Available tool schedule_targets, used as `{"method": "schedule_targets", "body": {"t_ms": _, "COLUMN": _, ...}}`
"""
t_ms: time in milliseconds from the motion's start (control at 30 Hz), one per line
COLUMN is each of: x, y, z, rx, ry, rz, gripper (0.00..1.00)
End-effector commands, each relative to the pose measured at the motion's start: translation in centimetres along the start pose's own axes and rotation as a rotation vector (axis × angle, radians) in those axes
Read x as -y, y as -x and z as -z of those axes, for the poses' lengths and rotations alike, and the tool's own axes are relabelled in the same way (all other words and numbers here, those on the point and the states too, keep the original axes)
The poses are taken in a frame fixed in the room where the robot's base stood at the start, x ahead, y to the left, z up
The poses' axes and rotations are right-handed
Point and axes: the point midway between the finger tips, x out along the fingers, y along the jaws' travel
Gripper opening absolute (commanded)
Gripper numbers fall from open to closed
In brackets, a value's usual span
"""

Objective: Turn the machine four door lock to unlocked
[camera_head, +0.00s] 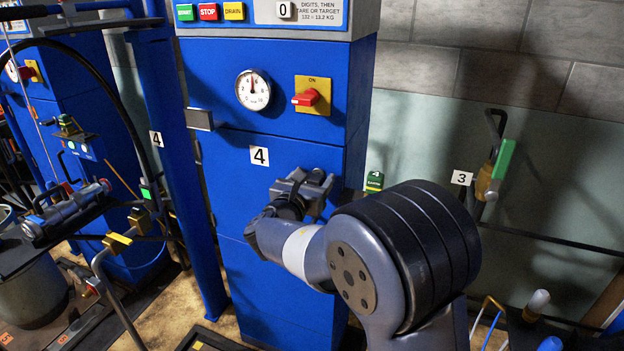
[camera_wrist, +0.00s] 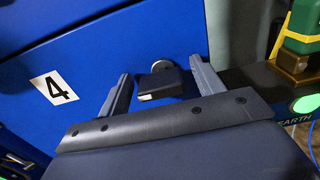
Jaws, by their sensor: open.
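Machine four is a tall blue cabinet (camera_head: 285,128) in the middle of the head view. Its door carries a white label 4 (camera_head: 259,156), which also shows in the wrist view (camera_wrist: 53,89). The door lock (camera_wrist: 152,88) is a black handle with a round silver piece, near the door's right edge. My gripper (camera_head: 309,178) is in front of the door, right of and below the label, and hides the lock in the head view. In the wrist view its fingers (camera_wrist: 160,72) are open, one on each side of the lock. I cannot tell whether they touch it.
Above the door are a gauge (camera_head: 253,90) and a red switch (camera_head: 306,97) on a yellow plate. A green-handled valve (camera_head: 502,160) is on the right wall.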

Motion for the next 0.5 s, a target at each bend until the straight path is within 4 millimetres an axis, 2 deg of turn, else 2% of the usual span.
{"method": "schedule_targets", "body": {"t_ms": 67, "x": 0.00, "y": 0.02, "z": 0.00, "rx": 0.000, "ry": 0.000, "rz": 0.000, "gripper": 0.59}}
{"method": "schedule_targets", "body": {"t_ms": 500, "x": 0.00, "y": 0.04, "z": -0.01, "rx": 0.000, "ry": 0.000, "rz": 0.000, "gripper": 0.23}}
